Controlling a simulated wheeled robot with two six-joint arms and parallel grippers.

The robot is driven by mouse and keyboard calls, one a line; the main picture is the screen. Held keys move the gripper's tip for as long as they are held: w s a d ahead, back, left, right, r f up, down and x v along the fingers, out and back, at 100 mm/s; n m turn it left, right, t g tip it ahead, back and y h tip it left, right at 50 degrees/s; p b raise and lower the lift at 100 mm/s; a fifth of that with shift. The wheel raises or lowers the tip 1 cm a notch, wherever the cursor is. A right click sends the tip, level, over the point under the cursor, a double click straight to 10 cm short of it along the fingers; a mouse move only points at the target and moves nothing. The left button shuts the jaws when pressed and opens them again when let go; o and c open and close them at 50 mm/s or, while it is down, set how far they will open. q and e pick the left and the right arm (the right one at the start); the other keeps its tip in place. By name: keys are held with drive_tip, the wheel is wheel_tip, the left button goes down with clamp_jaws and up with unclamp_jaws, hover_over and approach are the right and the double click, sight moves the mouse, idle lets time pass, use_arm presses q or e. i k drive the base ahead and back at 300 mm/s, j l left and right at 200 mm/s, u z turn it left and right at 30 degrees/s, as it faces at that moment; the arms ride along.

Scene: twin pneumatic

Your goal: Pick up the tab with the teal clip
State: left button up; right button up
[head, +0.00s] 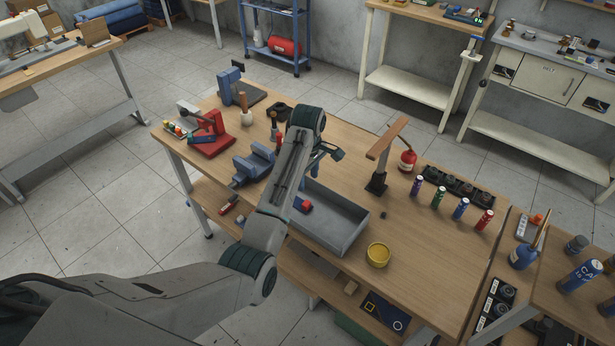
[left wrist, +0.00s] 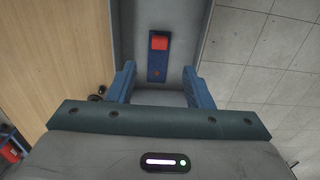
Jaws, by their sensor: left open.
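In the left wrist view a flat blue tab (left wrist: 157,68) with a red block (left wrist: 159,43) on it lies in the grey tray (left wrist: 193,22). A small brownish spot shows at its near end. A blue and red piece also shows in the tray in the head view (head: 303,205), partly hidden by my arm. I see no clip that is clearly teal. My left gripper (left wrist: 160,84) is open, with its blue fingers apart and nothing between the tips. The tab lies beyond them, roughly centred. In the head view my arm link hides much of this gripper. My right gripper is not seen.
A yellow bowl (head: 378,254) stands right of the tray. A blue vise (head: 254,163) and a red press (head: 210,133) stand left of my arm. A post with a wooden arm (head: 386,140) and several coloured cans are at the right.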

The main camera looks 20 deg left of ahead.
sight(191, 140)
drive_tip(key=u, duration=1.3)
